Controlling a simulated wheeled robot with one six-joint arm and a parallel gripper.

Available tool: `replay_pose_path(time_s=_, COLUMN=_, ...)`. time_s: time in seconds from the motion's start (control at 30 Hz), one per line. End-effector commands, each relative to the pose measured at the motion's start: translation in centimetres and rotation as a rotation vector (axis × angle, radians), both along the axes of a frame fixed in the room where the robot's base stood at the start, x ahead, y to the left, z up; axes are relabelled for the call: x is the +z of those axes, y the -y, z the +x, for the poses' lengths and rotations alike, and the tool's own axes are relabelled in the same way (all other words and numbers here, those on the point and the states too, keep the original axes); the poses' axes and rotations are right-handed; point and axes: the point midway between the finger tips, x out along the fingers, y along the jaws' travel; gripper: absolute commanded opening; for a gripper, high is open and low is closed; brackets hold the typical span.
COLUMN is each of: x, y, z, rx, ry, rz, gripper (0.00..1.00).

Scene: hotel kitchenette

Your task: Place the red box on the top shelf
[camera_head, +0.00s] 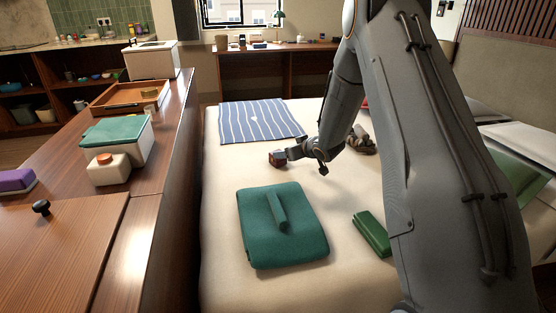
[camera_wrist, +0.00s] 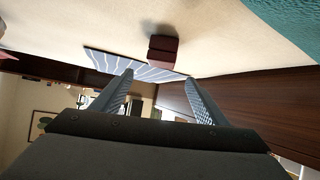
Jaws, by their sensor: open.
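A small dark red box (camera_head: 277,159) shows at the end of my gripper (camera_head: 290,155) over the bed. It also shows in the wrist view as a dark red block (camera_wrist: 163,48), just past the fingertips and roughly between them. My gripper (camera_wrist: 158,80) is open, with a gap between its two fingers and nothing gripped. I cannot tell whether a finger touches the box. A dark wooden shelf unit (camera_head: 62,98) with several small things on it stands at the far left. Which level is the top shelf is unclear.
On the bed (camera_head: 228,205) lie a teal folded cloth (camera_head: 255,232), a green block (camera_head: 372,234) and a striped cloth (camera_head: 240,130). The wooden counter (camera_head: 140,210) at left holds a teal-lidded box (camera_head: 118,131), a tray (camera_head: 112,103) and a white box (camera_head: 150,66).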

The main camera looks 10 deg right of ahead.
Motion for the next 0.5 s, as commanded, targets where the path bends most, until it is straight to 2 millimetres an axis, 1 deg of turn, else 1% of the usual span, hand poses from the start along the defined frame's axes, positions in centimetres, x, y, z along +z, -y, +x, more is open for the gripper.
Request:
replay_pose_path(time_s=0.03, x=-1.4, y=0.3, z=0.5, rx=0.022, ry=0.022, rz=0.021, gripper=0.67)
replay_pose_path(time_s=0.13, x=-2.8, y=0.3, z=1.2, rx=0.064, ry=0.067, rz=0.06, gripper=0.67)
replay_pose_path(time_s=0.23, x=-3.6, y=0.2, z=1.5, rx=0.093, ry=0.094, rz=0.086, gripper=0.67)
replay_pose_path(time_s=0.37, x=-4.1, y=0.0, z=1.9, rx=0.108, ry=0.11, rz=0.1, gripper=0.67)
replay_pose_path(time_s=0.5, x=-4.7, y=-0.6, z=3.1, rx=0.11, ry=0.111, rz=0.101, gripper=0.67)
